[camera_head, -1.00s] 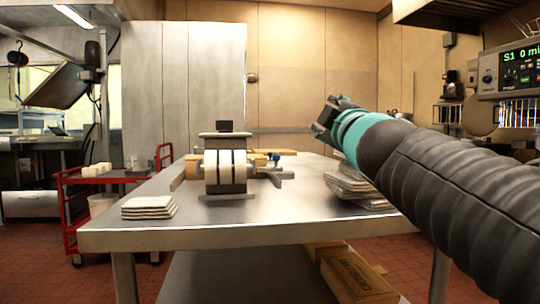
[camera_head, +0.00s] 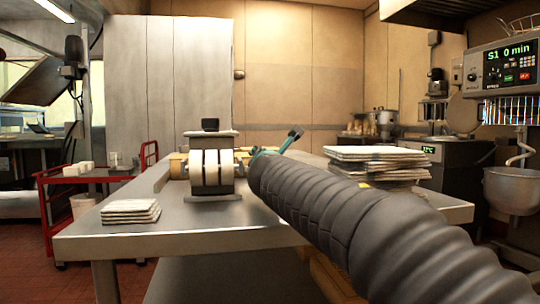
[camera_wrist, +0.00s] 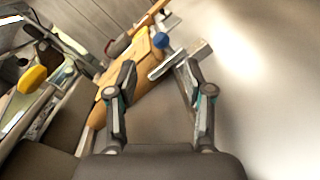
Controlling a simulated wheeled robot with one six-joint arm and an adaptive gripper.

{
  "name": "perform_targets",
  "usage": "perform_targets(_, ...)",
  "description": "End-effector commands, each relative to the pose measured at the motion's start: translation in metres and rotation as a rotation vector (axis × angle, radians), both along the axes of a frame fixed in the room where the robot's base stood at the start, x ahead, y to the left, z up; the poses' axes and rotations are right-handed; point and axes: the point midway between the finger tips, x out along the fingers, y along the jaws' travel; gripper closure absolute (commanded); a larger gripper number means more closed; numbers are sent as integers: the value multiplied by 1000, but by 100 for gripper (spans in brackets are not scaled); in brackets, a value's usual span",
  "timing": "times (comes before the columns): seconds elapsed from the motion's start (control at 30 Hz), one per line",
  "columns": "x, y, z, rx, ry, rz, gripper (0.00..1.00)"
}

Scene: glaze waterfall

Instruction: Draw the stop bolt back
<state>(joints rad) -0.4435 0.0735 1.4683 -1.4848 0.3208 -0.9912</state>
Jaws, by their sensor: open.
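The machine (camera_head: 213,165) with pale rollers in a dark frame stands on the steel table. In the wrist view a round blue knob (camera_wrist: 160,40), perhaps the stop bolt's handle, sits by a tan wooden part (camera_wrist: 135,65). A grey metal bar (camera_wrist: 182,60) lies just right of the knob. My gripper (camera_wrist: 158,78) is open and empty, its two fingers apart. The knob is a little beyond the fingertips, roughly in line with the gap. In the head view my arm hides the knob and most of my gripper; one finger (camera_head: 292,138) seems to show.
The steel table (camera_head: 170,238) is bare at the front. Stacked pale slabs (camera_head: 130,212) lie at its left, and a taller stack (camera_head: 378,160) stands to the right behind my arm. In the wrist view a yellow oval knob (camera_wrist: 32,80) is at the left.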

Motion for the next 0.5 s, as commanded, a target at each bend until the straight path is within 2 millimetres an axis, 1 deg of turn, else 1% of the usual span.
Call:
perform_targets(0.03,8,0,0,1,1,-2,48)
perform_targets(0.3,54,4,1,3,2,-4,48)
perform_targets(0.5,83,8,2,5,2,-2,48)
